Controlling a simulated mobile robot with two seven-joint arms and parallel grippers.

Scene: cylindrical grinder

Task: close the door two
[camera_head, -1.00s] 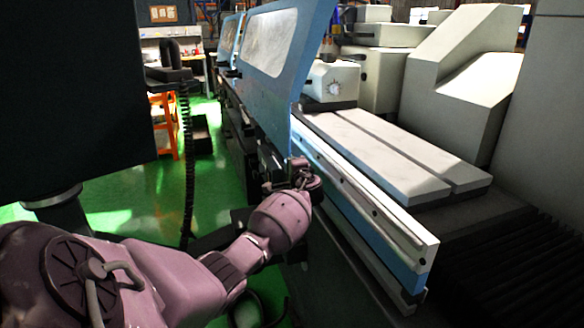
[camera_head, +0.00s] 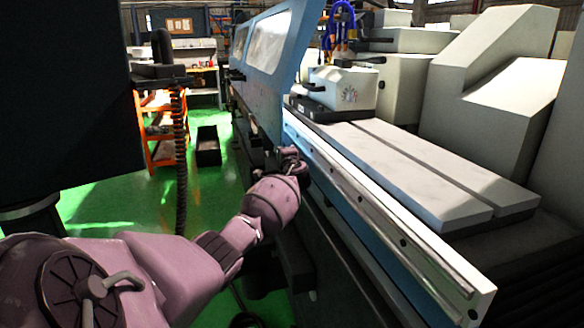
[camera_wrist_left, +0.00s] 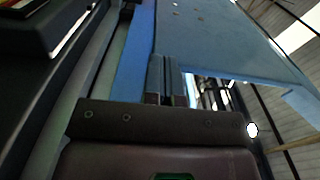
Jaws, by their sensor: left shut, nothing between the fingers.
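The near blue door panel (camera_head: 270,45) with a clear window stands along the front of the grinder, left of centre in the head view. A bare white guide rail (camera_head: 385,235) runs from its near edge toward me. I cannot tell which panel is door two. My left gripper (camera_head: 291,157) is low by the door's near end, partly hidden by its own wrist. In the left wrist view, its fingers (camera_wrist_left: 166,82) are shut and empty, in front of the blue panel (camera_wrist_left: 215,40). I cannot tell whether they touch it. My right gripper is not in view.
The grinder's grey table (camera_head: 400,170) and headstock (camera_head: 345,88) lie open right of the rail. Left are green floor (camera_head: 130,195), an orange rack (camera_head: 150,130) and a dark hanging box (camera_head: 70,100) with a cable.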

